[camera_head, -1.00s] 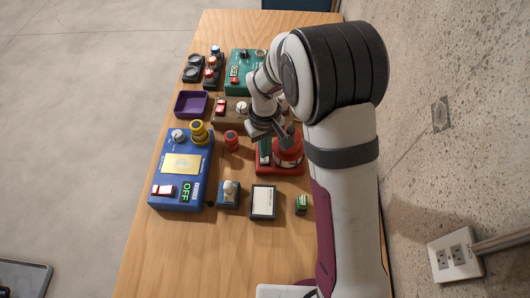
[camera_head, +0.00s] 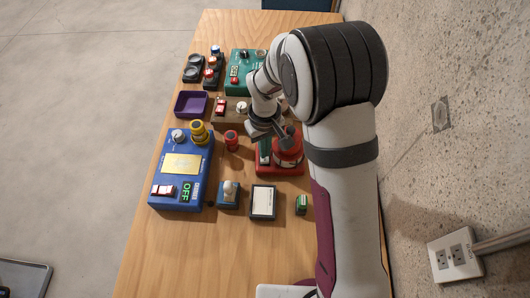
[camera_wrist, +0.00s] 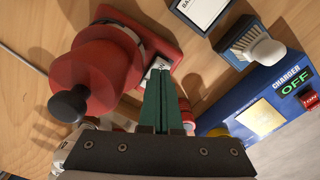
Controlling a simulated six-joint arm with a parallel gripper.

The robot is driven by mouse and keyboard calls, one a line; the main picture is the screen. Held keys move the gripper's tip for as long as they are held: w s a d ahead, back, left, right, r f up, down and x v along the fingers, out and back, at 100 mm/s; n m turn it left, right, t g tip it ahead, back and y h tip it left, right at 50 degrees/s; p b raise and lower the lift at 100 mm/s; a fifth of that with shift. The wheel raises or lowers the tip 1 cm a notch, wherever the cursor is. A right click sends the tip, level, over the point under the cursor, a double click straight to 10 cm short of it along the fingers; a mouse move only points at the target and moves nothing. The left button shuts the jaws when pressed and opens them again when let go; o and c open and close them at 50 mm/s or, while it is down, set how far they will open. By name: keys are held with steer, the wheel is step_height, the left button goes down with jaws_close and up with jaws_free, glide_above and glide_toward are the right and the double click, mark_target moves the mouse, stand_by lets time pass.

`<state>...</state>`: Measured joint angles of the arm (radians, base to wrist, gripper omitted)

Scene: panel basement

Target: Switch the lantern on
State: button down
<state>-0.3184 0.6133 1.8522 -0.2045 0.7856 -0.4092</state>
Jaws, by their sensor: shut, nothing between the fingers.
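The red lantern (camera_head: 289,150) stands on its red base at the wall side of the table, partly hidden by my arm. In the wrist view the lantern (camera_wrist: 90,75) fills the left, with its round body and a dark knob on top. The fingertips are over the lantern's base, beside the round body. I cannot tell whether they touch it. The lantern's switch and whether it is lit cannot be made out.
A blue charger box (camera_head: 180,192) reading OFF stands at left. A small red cylinder (camera_head: 231,140), a brush block (camera_head: 228,194), a framed card (camera_head: 263,202) and a small green item (camera_head: 302,204) are close by. A purple tray (camera_head: 191,104) and a green panel (camera_head: 243,70) stand further back.

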steer(key=shift+f, duration=0.9)
steer(key=shift+r, duration=3.55)
steer(key=s+d+r+m+y, duration=0.1)
steer(key=s+d+r+m, duration=0.35)
steer(key=s, duration=0.25)
steer(key=s+d+r+m, duration=0.3)
steer(key=s+r, duration=0.3)
steer(key=s, duration=0.2)
steer(key=s+d+m, duration=0.1)
steer(key=s+m, duration=0.3)
steer(key=s, duration=0.5)
steer(key=shift+s+d+f+y, duration=0.15)
steer(key=shift+s+d+y, duration=0.1)
steer(key=shift+s+y, duration=0.15)
